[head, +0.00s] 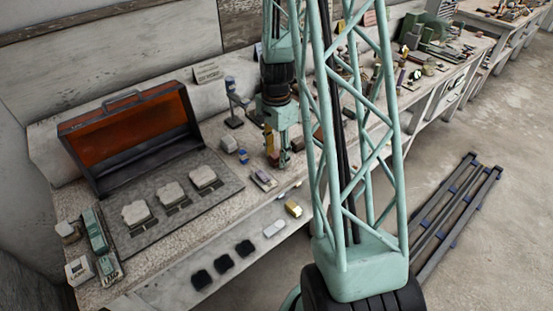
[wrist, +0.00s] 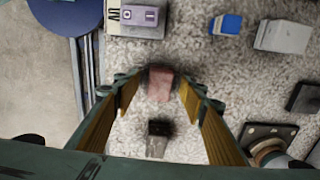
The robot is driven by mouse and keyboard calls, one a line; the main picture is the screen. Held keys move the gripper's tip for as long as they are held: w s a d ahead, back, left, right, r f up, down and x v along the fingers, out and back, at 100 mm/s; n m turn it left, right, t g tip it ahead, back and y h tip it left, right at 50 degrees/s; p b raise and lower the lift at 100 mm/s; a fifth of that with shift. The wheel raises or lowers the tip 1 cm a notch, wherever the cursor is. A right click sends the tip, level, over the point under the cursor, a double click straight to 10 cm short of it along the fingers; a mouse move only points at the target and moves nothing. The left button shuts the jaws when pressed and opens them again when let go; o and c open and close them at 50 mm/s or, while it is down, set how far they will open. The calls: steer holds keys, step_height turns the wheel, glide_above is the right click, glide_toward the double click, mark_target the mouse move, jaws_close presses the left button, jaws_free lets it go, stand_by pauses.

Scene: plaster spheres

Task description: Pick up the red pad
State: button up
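The red pad (wrist: 160,84) is a small pinkish-red block on the speckled bench top in the wrist view. It lies between the two fingers of my gripper (wrist: 159,91), which are spread wide with gaps on both sides of the pad. My gripper is open and empty. In the head view my gripper (head: 284,163) points down over the bench near its front edge. I cannot make out the pad clearly there. The wrist view does not show how high the fingertips are above the bench.
A small dark-and-grey block (wrist: 157,140) lies close to the pad. A switch box (wrist: 138,18), blue block (wrist: 226,24), grey block (wrist: 283,37) and dark block (wrist: 303,97) lie around. An open orange-lined case (head: 130,134) and grey tray (head: 150,236) stand left on the bench.

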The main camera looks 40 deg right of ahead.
mark_target(277, 155)
steer(key=shift+c, duration=0.2)
steer(key=c, duration=0.9)
steer(key=shift+r, duration=0.1)
steer(key=shift+r+p, duration=0.35)
steer(key=shift+r, duration=1.25)
steer(key=shift+s+r, duration=0.1)
steer(key=shift+s, duration=0.15)
steer(key=s, duration=0.5)
steer(key=s+r, duration=0.1)
steer(key=s, duration=0.9)
steer(key=shift+s+a+r, duration=0.2)
steer(key=shift+s+a, duration=0.1)
